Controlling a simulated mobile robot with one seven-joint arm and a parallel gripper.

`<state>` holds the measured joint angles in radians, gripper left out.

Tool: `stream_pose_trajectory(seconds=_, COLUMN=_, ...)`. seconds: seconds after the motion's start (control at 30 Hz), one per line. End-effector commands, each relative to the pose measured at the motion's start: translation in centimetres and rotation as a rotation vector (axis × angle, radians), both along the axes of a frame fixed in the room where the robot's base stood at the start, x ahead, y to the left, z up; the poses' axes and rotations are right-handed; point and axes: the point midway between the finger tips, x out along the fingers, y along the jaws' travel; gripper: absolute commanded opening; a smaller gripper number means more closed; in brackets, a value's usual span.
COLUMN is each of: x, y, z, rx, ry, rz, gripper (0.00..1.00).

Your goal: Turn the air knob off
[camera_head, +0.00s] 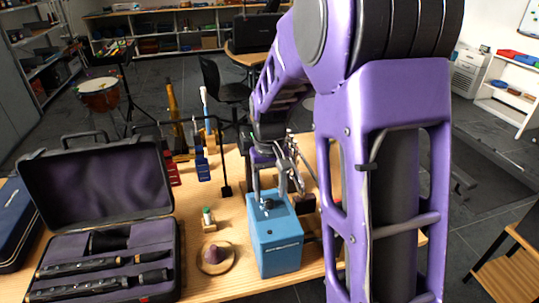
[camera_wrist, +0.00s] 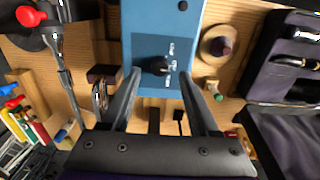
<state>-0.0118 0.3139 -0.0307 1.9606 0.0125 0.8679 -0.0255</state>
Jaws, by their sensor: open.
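The air knob (camera_wrist: 154,66) is a small black knob on the top face of a blue box (camera_wrist: 204,20), with white label marks beside it. In the head view the knob (camera_head: 267,204) sits on top of the blue box (camera_head: 278,252), which stands on the wooden table. My gripper (camera_wrist: 160,75) is open, with its two dark fingers spread on either side of the knob in the wrist view. No contact with the knob shows. In the head view my gripper (camera_head: 270,190) is above the box; its tips are hard to make out.
An open black case (camera_head: 100,254) with dark instrument parts lies at the left. A wooden disc with a purple piece (camera_head: 214,257) and a small green-capped bottle (camera_head: 208,217) are left of the box. A dark block (camera_wrist: 102,74) with a metal ring is beside the box. Coloured stands are behind.

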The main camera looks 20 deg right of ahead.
Motion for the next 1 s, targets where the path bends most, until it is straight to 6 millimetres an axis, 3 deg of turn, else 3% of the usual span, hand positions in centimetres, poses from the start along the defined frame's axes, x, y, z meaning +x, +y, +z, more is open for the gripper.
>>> stream_pose_trajectory(seconds=0.3, x=0.1, y=0.0, z=8.2, rx=0.0, ry=-0.006, rz=0.0, gripper=0.61)
stream_pose_trajectory(seconds=0.5, x=0.1, y=0.0, z=12.3, rx=0.0, ry=-0.005, rz=0.0, gripper=0.61)
stream_pose_trajectory(seconds=0.7, x=0.1, y=0.0, z=14.4, rx=0.0, ry=-0.003, rz=0.0, gripper=0.61)
stream_pose_trajectory(seconds=1.0, x=0.0, y=0.0, z=14.8, rx=0.0, ry=-0.001, rz=0.0, gripper=0.61)
